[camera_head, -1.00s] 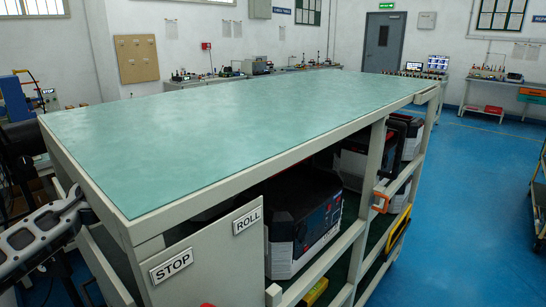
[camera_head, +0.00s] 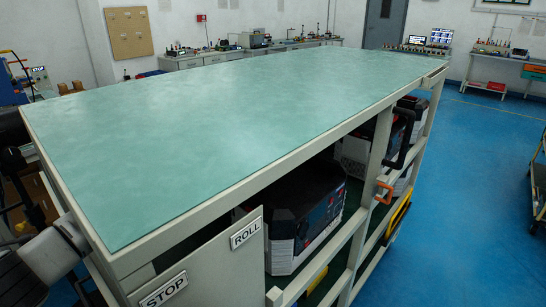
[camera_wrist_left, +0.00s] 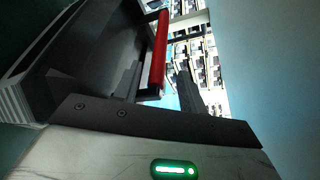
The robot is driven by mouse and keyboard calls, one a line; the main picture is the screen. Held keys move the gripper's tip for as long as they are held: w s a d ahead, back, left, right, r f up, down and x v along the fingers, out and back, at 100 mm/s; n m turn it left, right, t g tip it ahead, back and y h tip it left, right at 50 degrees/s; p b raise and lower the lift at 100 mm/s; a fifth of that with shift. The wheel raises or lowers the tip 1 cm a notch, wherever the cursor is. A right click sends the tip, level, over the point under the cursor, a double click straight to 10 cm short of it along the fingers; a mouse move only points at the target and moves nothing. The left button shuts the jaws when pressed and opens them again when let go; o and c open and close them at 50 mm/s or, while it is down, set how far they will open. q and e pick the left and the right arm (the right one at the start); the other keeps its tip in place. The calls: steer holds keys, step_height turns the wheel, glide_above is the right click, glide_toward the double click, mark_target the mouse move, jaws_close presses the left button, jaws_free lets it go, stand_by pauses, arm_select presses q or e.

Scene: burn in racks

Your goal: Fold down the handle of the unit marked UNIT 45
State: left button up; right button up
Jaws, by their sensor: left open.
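The left wrist view shows a red bar (camera_wrist_left: 158,50), apparently a handle grip, joined to a black frame beside a dark box-like unit (camera_wrist_left: 90,55). My left gripper (camera_wrist_left: 159,68) is open, and the bar appears between its two fingers; I cannot tell whether they touch it. In the head view, black-and-red units (camera_head: 310,208) sit inside the rack. A black handle (camera_head: 402,142) stands out from the rack's right side. No UNIT 45 marking is readable. Neither gripper shows in the head view; part of my left arm is at the lower left.
The rack has a broad, empty green top (camera_head: 230,130), a side rail (camera_head: 325,262), and ROLL (camera_head: 245,234) and STOP (camera_head: 164,290) plates on its end panel. An orange handle (camera_head: 384,193) projects from its side. Blue floor (camera_head: 470,190) is open to the right; a cart (camera_head: 538,200) stands at the edge.

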arm_select(q)
steer(key=shift+x, duration=2.25)
jaws_close()
